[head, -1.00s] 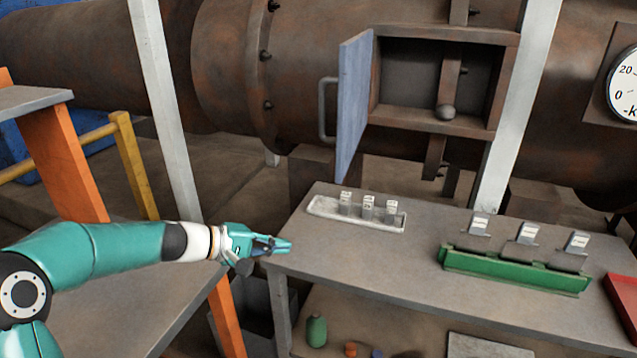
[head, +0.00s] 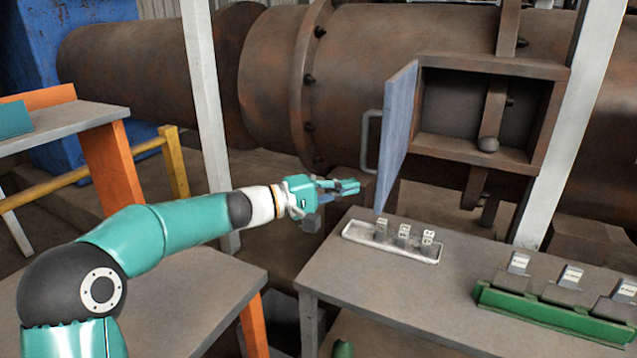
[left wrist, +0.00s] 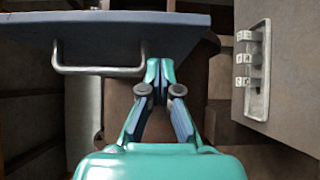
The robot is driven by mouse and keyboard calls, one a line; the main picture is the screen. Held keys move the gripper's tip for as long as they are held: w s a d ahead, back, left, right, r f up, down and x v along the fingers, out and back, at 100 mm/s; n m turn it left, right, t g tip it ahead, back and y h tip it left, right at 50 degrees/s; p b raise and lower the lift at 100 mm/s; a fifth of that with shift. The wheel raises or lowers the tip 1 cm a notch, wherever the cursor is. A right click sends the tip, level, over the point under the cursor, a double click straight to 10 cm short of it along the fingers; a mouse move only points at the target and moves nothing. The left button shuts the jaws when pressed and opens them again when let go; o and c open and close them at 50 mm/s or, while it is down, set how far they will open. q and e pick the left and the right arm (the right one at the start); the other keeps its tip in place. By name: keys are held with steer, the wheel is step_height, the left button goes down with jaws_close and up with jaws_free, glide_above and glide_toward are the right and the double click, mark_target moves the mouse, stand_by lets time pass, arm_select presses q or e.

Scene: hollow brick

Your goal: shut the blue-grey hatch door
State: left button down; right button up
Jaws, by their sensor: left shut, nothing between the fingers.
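The blue-grey hatch door (head: 397,135) stands open, swung out from the left edge of the hatch opening (head: 470,115) in the rusty pipe. Its grey bar handle (head: 367,142) is on the door's left face. In the left wrist view the door (left wrist: 180,32) crosses the top, with its handle (left wrist: 98,70) to the left of the fingers. My left gripper (head: 352,187) is shut and empty, just left of the door's lower part and below the handle. It also shows in the left wrist view (left wrist: 160,65). I see no contact clearly. My right gripper is out of view.
A table (head: 330,262) stands below the door, with a white tray (head: 390,244) of small labelled blocks and a green rack (head: 550,320). A white post (head: 560,125) rises right of the hatch. An orange-legged table (head: 110,175) is at left.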

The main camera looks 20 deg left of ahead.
arm_select(q)
steer(key=d, duration=0.3)
